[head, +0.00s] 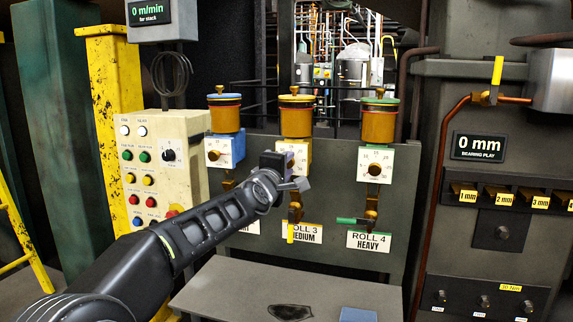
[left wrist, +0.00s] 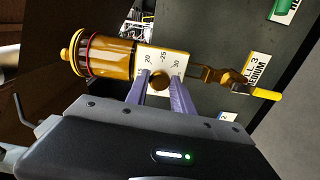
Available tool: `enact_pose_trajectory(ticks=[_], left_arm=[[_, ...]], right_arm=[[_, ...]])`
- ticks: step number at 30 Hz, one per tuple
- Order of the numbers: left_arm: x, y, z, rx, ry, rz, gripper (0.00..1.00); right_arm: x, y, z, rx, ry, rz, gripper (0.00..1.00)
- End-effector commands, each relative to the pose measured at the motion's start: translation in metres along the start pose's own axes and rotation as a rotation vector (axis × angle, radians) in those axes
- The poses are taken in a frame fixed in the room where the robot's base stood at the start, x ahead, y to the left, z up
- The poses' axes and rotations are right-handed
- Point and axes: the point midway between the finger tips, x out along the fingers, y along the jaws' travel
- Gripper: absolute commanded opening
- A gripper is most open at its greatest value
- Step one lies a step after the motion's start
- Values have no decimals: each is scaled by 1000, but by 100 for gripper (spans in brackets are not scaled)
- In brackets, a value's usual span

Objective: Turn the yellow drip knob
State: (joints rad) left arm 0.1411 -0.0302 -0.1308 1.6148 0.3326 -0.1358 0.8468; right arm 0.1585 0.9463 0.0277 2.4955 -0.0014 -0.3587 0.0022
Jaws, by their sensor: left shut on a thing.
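The middle oiler (head: 295,120) has an amber cup, a yellow lid and a pale dial plate (head: 299,152). It stands above a "ROLL 3 MEDIUM" label (head: 307,233). In the left wrist view the same oiler (left wrist: 108,57) lies sideways, with its dial plate (left wrist: 163,58) and round brown drip knob (left wrist: 159,84). My left gripper (left wrist: 161,80) has its two purple-grey fingers on either side of this knob, shut on it. In the head view my left gripper (head: 285,170) covers the knob. A lever with a yellow handle (left wrist: 266,94) hangs below the plate. My right gripper is not in view.
Similar oilers with a blue band (head: 225,112) and a green lid (head: 379,118) stand either side. A button panel (head: 150,165) is at left. A "0 mm" display (head: 479,147) is at right. A grey bench (head: 235,290) lies below.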

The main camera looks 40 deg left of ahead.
Motion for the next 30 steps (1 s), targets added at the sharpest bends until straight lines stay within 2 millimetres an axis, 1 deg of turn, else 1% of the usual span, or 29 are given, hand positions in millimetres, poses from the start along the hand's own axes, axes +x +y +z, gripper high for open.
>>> enact_pose_trajectory(ticks=[17,30], left_arm=[[0,-2,0,547,-3,-3,0],[0,-4,0,964,-5,-5,0]], right_arm=[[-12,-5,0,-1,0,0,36],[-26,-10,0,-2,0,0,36]])
